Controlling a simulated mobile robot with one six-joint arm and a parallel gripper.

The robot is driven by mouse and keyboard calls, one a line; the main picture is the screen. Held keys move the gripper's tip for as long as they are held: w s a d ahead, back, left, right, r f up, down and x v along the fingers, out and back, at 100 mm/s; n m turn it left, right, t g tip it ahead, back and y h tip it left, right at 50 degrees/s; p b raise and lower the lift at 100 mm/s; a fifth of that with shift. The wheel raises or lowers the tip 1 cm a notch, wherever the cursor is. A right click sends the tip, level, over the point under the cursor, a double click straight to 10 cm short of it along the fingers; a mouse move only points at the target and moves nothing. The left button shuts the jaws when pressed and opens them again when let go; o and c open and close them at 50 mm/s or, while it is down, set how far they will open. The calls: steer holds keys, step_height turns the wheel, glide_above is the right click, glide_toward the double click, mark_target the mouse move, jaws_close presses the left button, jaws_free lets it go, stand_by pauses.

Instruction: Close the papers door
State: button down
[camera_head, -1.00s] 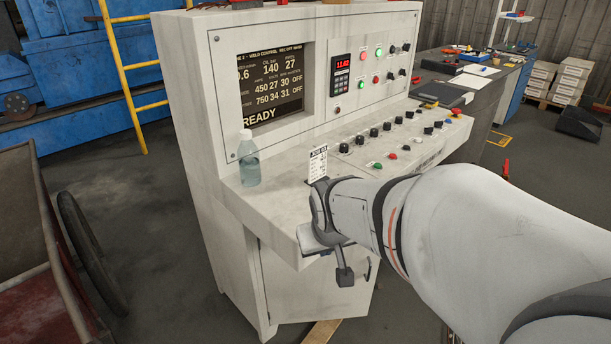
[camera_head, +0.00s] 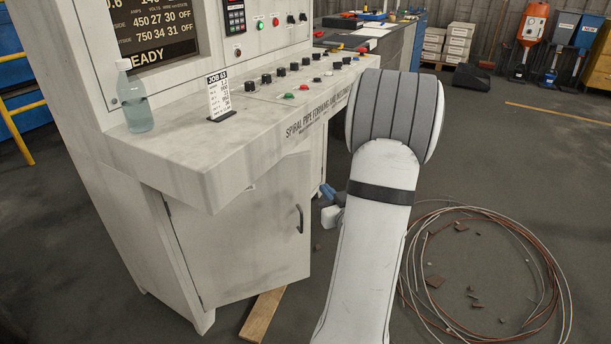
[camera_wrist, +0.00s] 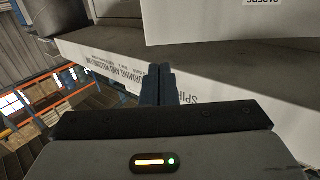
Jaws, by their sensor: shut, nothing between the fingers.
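The papers door (camera_head: 245,235) is the white lower door of the console, with its hinges on the left and a dark handle (camera_head: 300,219) near its right edge. It stands ajar, its right edge swung outward from the console. In the wrist view, which is upside down, a white panel (camera_wrist: 215,25) shows a label reading "PAPERS" at the top edge. My gripper (camera_wrist: 160,70) is shut and empty, its fingers in front of the console's lettered lip (camera_wrist: 110,65). I cannot tell whether they touch anything. In the head view my arm largely hides the gripper.
The console top (camera_head: 175,145) overhangs the door and carries a clear bottle (camera_head: 136,105) and a job card (camera_head: 219,97). A wooden plank (camera_head: 263,315) lies under the door. Coiled wire (camera_head: 490,265) and scraps lie on the floor right of my arm.

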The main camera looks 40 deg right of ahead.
mark_target(303, 160)
steer(key=b+x, duration=0.2)
steer(key=x, duration=1.2)
steer(key=shift+b, duration=0.4)
